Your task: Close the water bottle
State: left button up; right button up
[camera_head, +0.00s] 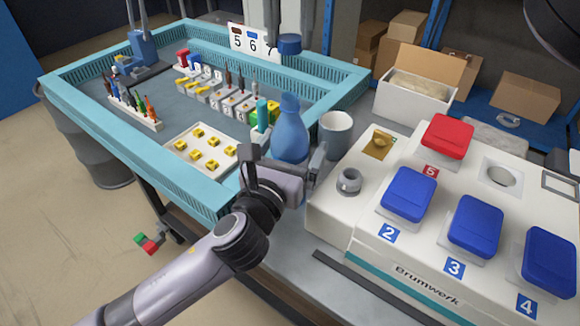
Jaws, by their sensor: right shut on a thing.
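The blue water bottle (290,130) stands upright beside the right side of the teal-rimmed tray, with its narrow neck pointing up. My left gripper (284,170) comes in from the lower left, with its fingers on either side of the bottle's lower body. Whether they press on it is hard to see. The bottle's base is hidden behind the gripper.
The tray (205,192) holds tools, small blocks and a number card (253,42). A grey mug (336,131) stands close right of the bottle. A white machine (335,208) with red and blue covers fills the right. Cardboard boxes (525,97) sit on shelves behind.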

pick_arm(q)
jog(key=shift+w+d, duration=0.1)
jog(key=shift+w, duration=0.15)
jog(key=c, duration=1.5)
pick_arm(e)
jog(key=shift+f, duration=2.5)
jog(key=shift+f, duration=0.9)
jog(key=shift+f, duration=0.5)
